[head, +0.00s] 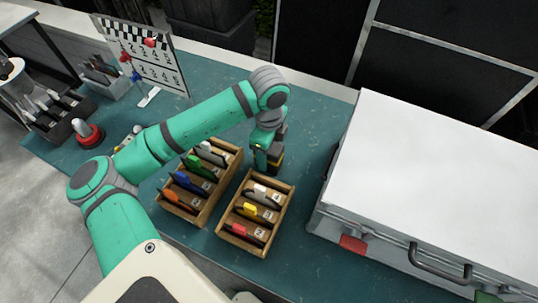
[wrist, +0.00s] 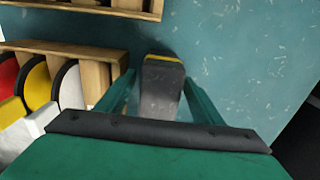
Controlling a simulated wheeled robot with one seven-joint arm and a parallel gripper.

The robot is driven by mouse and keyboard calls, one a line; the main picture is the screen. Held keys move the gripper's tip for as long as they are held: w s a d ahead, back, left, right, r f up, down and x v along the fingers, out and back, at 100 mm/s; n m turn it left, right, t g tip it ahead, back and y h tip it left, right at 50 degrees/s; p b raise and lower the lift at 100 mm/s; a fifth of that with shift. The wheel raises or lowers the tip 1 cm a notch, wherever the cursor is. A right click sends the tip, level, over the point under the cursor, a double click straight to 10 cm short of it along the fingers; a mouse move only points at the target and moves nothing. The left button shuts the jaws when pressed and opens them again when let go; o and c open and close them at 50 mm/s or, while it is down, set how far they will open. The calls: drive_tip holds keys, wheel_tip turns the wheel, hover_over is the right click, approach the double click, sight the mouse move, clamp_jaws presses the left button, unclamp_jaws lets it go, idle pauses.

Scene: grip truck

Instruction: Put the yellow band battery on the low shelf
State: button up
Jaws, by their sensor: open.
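A dark battery with a yellow band (wrist: 162,58) stands on the teal bench in the wrist view, between the two fingers of my gripper (wrist: 160,80). The fingers are apart, one on each side of it, and I see a gap along the right finger. In the head view my gripper (head: 266,148) points down behind the right wooden crate, and the battery (head: 276,158) shows as a small dark and yellow patch below it, partly hidden. I cannot make out a low shelf in either view.
Two wooden crates (head: 222,229) (head: 166,203) of coloured tabbed items stand close in front and left. A large silver case (head: 335,205) fills the right. A calendar board (head: 150,62), grey trays (head: 62,128) and a red button (head: 88,134) are at the left. Bare bench (head: 310,125) lies behind my gripper.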

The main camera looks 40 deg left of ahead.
drive_tip(key=shift+f, duration=0.95)
clamp_jaws()
drive_tip(key=shift+r, duration=0.1)
